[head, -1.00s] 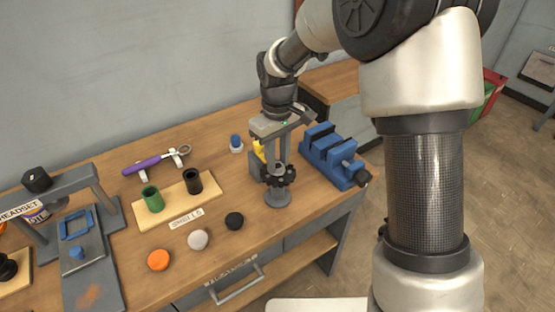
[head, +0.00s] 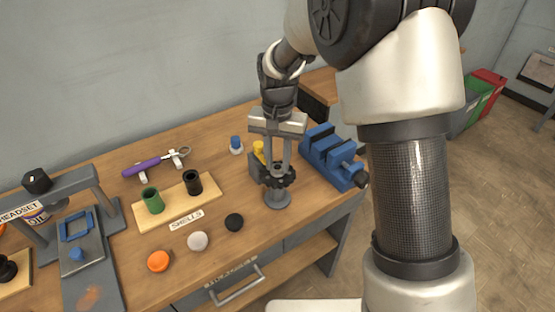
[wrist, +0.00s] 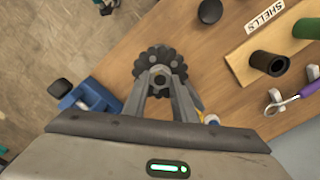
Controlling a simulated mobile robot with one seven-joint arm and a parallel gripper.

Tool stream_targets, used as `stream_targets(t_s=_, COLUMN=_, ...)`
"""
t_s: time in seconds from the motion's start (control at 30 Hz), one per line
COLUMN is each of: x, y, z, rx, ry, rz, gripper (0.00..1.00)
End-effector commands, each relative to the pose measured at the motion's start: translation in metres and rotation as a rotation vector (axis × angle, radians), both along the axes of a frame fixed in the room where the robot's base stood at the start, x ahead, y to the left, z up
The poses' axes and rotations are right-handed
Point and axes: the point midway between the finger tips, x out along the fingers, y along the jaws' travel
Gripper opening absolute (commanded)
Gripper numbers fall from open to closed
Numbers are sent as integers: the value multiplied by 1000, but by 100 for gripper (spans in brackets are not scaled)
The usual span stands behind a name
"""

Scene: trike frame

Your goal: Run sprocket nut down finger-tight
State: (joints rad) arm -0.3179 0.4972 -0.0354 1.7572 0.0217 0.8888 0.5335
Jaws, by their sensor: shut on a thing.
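The black toothed sprocket (head: 281,180) sits on a grey round-based stand (head: 278,200) near the bench's right front. It also shows in the wrist view (wrist: 148,63), seen from above. The sprocket nut (wrist: 160,75) is a small grey ring with a dark centre at the sprocket's middle. My gripper (wrist: 160,80) points straight down with its two fingers shut on the nut, one on each side. In the head view my gripper (head: 278,166) reaches down to the sprocket, and its fingers mostly hide the nut. How far down the nut sits on its thread cannot be told.
A blue vise (head: 335,158) stands close on the right. A grey block (head: 257,170) with a yellow-topped piece (head: 258,148) stands close behind left.

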Motion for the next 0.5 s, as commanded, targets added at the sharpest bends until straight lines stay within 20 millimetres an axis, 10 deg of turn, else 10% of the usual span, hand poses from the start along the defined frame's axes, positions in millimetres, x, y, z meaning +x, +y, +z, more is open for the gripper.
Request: stream_targets(t_s=0.5, x=3, y=2, z=6, rx=5, ry=-10, rz=-465, gripper=3)
